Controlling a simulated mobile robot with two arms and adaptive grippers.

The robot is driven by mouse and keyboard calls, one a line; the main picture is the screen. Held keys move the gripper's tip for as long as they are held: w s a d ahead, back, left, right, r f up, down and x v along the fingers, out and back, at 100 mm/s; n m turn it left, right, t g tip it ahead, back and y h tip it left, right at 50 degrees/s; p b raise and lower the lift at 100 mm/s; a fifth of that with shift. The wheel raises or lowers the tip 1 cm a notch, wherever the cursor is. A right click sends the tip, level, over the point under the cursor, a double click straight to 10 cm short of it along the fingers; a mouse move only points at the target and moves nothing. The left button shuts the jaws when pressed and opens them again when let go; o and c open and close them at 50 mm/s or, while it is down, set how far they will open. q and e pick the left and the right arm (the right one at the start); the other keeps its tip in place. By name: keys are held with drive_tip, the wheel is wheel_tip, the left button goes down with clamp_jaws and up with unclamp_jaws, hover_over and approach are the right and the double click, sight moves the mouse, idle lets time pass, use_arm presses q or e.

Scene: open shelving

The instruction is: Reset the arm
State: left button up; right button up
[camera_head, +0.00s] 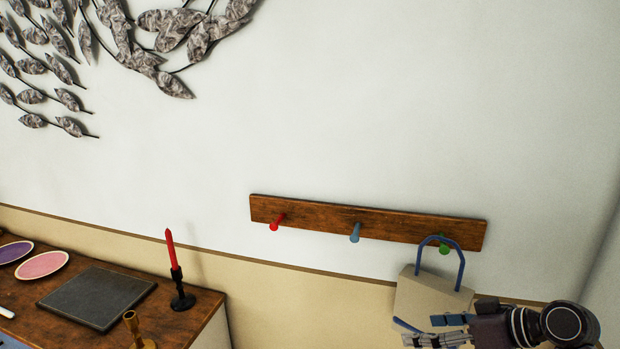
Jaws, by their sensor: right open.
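A beige bag (429,298) with a blue looped handle (461,262) is at the right end of the wooden peg rail. The handle loops around the green peg (444,249), and the bag appears to hang from it. My right gripper (420,331) is at the lower right, in front of the bag's lower part. It is open, and its blue-padded fingers point left. I cannot tell whether they touch the bag. The bag's bottom is hidden behind the gripper. My left gripper is not in view.
The wooden rail (310,214) also has a red peg (275,224) and a blue peg (355,234), both empty. A cabinet at lower left holds a red candle (171,250), a brass holder (133,325), a dark slab (95,296) and plates (41,265). Metal leaf decor (172,84) hangs above.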

drive_tip(key=s+a+f+m+g+h, duration=0.1)
drive_tip(key=s+a+f+g+h, duration=0.1)
drive_tip(key=s+f, duration=0.65)
drive_tip(key=s+a+f+m+g+h, duration=0.1)
drive_tip(key=s+a+f+h, duration=0.15)
drive_tip(key=s+f, duration=0.55)
drive_tip(key=s+f+m+g+h, duration=0.1)
drive_tip(key=s+f+m+h, duration=0.15)
drive_tip(key=s, duration=1.25)
wheel_tip(320, 180, down, 32)
drive_tip(key=s+g+b, duration=0.1)
drive_tip(key=s+b, duration=0.1)
drive_tip(key=b, duration=0.4)
use_arm(q)
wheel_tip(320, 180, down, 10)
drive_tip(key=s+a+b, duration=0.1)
drive_tip(key=b, duration=0.3)
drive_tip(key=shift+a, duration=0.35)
use_arm(e)
drive_tip(key=s+d+f+g+h, duration=0.1)
drive_tip(key=s+d+f, duration=0.2)
drive_tip(key=s+f, duration=1.4)
wheel_tip(320, 180, down, 4)
drive_tip(key=shift+s+d+f+g, duration=0.15)
drive_tip(key=shift+s+g, duration=0.05)
drive_tip(key=shift+g, duration=0.1)
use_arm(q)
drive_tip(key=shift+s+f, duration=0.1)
use_arm(e)
drive_tip(key=shift+n, duration=0.25)
